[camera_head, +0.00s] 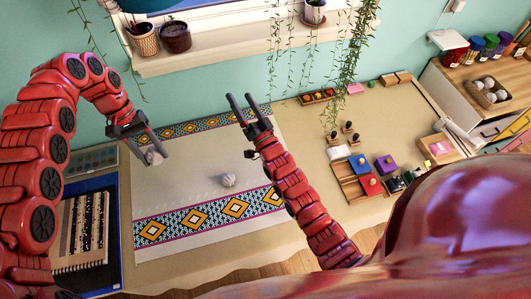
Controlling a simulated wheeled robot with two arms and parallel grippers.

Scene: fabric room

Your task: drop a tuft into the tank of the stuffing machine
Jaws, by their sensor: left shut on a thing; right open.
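My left gripper (152,146) is shut on a small whitish tuft (155,158), above the left part of a patterned white cloth. Another white tuft (228,180) lies on the cloth, right of the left gripper. My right gripper (238,107) is open and empty, its fingers pointing up and to the left above the cloth's far right part. I cannot make out the stuffing machine or its tank in this view.
The cloth (190,205) with yellow and blue bands covers the table's middle. A spiral notebook (85,230) lies at left. Wooden trays with coloured blocks (352,187) stand at right. A shelf with pots (175,36) and hanging plants is behind.

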